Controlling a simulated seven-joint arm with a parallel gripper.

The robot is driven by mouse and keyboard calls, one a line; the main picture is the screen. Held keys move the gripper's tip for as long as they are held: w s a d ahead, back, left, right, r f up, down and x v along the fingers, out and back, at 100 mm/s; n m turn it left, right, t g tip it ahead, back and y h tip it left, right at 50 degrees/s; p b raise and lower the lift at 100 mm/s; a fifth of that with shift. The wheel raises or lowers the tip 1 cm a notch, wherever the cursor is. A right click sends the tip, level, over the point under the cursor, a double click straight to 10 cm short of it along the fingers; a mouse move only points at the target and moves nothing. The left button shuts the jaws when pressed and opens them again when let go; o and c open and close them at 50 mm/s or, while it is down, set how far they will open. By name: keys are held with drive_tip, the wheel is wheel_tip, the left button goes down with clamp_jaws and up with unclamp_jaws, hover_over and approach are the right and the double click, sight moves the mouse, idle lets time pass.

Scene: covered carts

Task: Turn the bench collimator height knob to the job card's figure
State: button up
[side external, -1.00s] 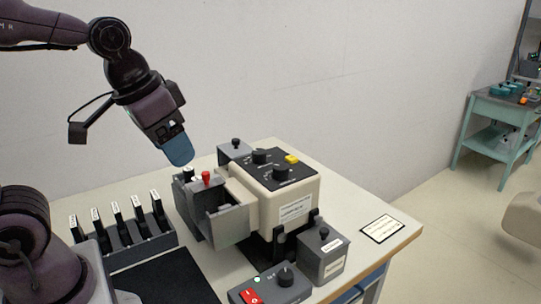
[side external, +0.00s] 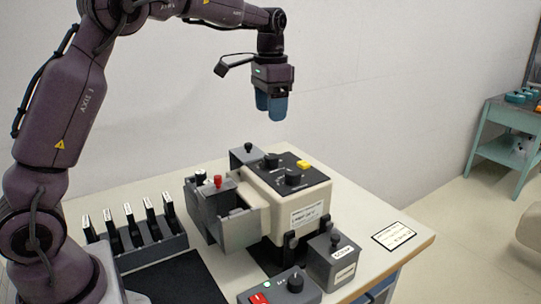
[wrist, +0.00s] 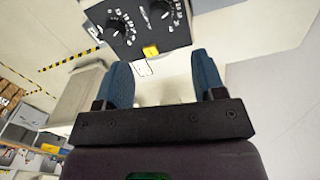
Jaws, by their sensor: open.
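The beige bench collimator (side external: 290,206) stands on the table, with a black top panel that carries two black knobs, a rear one (side external: 271,160) and a front one (side external: 293,177), and a yellow button (side external: 303,164). The knobs also show in the wrist view, one at left (wrist: 117,27) and one at right (wrist: 159,10); their dial figures are too small to read, and I cannot tell which sets height. The job card (side external: 394,236) lies flat at the table's right; its figure is unreadable here. My gripper (side external: 271,108) is open and empty, pointing down well above the panel.
A rack of several dark plates (side external: 136,243) stands at the left. A grey box (side external: 332,262) and a control box with a red switch (side external: 280,290) stand in front. A red-knobbed grey housing (side external: 222,212) adjoins the collimator. Space above the panel is clear.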

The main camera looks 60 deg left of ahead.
sight(271, 156)
wheel_tip(271, 156, down, 12)
drive_tip(key=shift+r, duration=0.1)
idle(0.4)
drive_tip(key=c, duration=0.9)
